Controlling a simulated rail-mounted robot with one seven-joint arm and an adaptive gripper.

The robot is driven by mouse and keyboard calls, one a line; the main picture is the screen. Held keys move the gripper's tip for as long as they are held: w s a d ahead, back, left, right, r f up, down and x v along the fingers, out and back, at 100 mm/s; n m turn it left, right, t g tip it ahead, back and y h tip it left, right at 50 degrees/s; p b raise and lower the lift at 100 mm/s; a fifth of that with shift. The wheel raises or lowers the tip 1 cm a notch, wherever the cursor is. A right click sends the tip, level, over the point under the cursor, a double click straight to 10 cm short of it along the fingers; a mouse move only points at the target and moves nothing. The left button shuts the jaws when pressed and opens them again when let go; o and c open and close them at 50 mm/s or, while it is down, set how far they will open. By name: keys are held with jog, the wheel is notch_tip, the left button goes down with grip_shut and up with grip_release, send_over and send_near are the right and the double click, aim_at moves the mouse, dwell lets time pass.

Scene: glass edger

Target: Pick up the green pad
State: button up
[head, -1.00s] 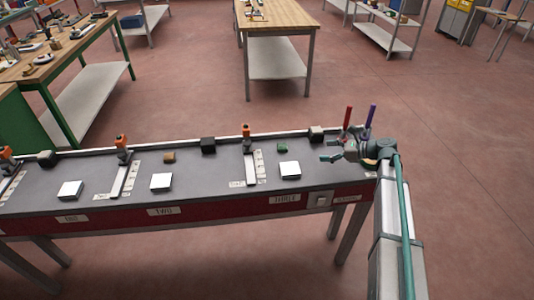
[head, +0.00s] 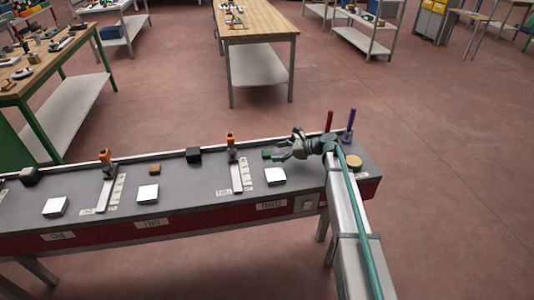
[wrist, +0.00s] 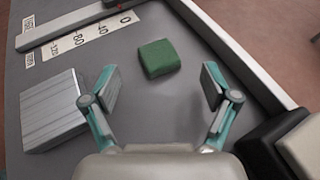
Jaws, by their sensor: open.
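The green pad (wrist: 159,58) lies flat on the grey bench top (wrist: 150,115), just beyond the fingertips in the wrist view. In the head view the green pad (head: 267,154) is a small patch at the tips of my gripper. My gripper (head: 283,151) reaches in from the right, low over the bench. In the wrist view my gripper (wrist: 159,85) is open and empty, its two teal fingers spread to either side below the pad. The pad sits roughly centred between them and shows no contact.
A silver block (wrist: 52,110) lies left of the fingers. A scale strip (wrist: 85,38) lies beyond it. The bench's raised rim (wrist: 232,50) and a black block (wrist: 265,145) are on the right. Red and purple posts (head: 350,125) stand near my arm.

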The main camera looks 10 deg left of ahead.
aim_at(270, 153)
jog(key=p+x, duration=0.1)
jog(key=x, duration=0.2)
jog(key=shift+a, duration=0.15)
jog(key=c, duration=0.8)
jog(key=shift+c, duration=0.2)
jog(key=shift+r, duration=0.1)
